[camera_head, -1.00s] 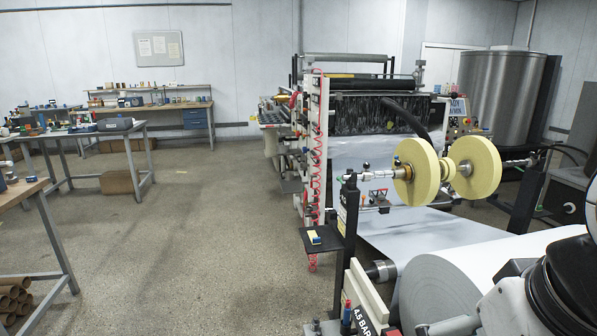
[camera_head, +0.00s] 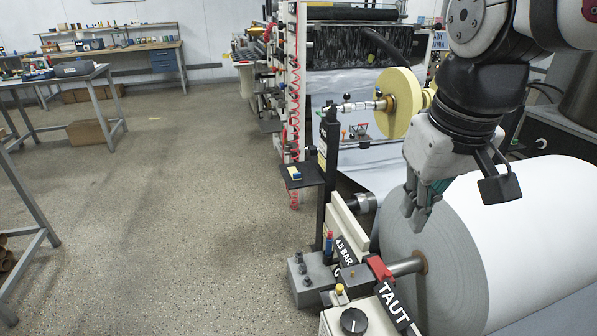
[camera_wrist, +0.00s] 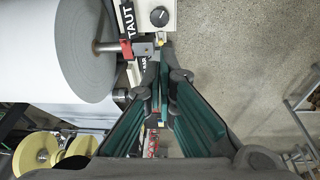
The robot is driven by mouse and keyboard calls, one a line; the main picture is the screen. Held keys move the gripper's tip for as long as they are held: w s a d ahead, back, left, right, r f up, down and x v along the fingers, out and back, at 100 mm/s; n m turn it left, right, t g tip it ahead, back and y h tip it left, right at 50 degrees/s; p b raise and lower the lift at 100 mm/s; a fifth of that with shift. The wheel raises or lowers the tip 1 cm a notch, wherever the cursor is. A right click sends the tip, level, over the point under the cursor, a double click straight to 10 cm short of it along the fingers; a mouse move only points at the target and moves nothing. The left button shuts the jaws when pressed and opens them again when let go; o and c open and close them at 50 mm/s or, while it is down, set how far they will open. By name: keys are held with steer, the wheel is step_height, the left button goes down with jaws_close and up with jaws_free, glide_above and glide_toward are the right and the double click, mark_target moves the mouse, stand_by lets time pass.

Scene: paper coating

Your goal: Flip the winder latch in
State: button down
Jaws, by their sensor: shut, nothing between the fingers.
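A red latch piece (camera_head: 379,268) sits on the grey bracket at the near end of the winder shaft (camera_head: 405,266), beside the "TAUT" label. I take it to be the winder latch. It also shows in the wrist view (camera_wrist: 127,48), left of the fingertips. The shaft runs into the big white paper roll (camera_head: 520,240). My gripper (camera_head: 417,217) points down in front of the roll's end face, above and a little right of the latch, apart from it. In the wrist view my gripper (camera_wrist: 163,60) has its fingers together, holding nothing.
A panel with a black knob (camera_head: 354,320) stands in front of the bracket. A black post (camera_head: 328,175) with a small shelf (camera_head: 301,174) rises behind it. Yellow rolls (camera_head: 402,103) sit on a shaft further back. The floor (camera_head: 170,220) at left is clear.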

steer(key=w+a+f+n+g+b, duration=0.15)
steer(key=w+f+b, duration=0.45)
steer(key=w, duration=0.6)
steer(key=n+g+h+b, duration=0.1)
steer(key=n+g+b, duration=0.1)
glide_above(341, 294)
steer(key=s+a, duration=0.3)
steer(key=s, duration=0.1)
step_height(341, 294, down, 8)
steer(key=w+a+f+b, duration=0.1)
steer(key=w+f+b, duration=0.2)
steer(key=f, duration=0.6)
steer(key=w+a+f+n+g+b, duration=0.1)
steer(key=w+a+f+b, duration=0.1)
steer(key=w+f, duration=0.4)
steer(key=w+a+f+n+g+h+b, duration=0.1)
steer(key=w+f+b, duration=0.3)
steer(key=f, duration=0.9)
steer(key=shift+w+a, duration=0.35)
steer(key=shift+w, duration=0.4)
steer(key=shift+n, duration=0.25)
steer(key=s+d+f+b, duration=0.3)
steer(key=s+f, duration=0.3)
steer(key=f, duration=0.3)
steer(key=shift+d+f, duration=0.25)
steer(key=shift+d, duration=0.55)
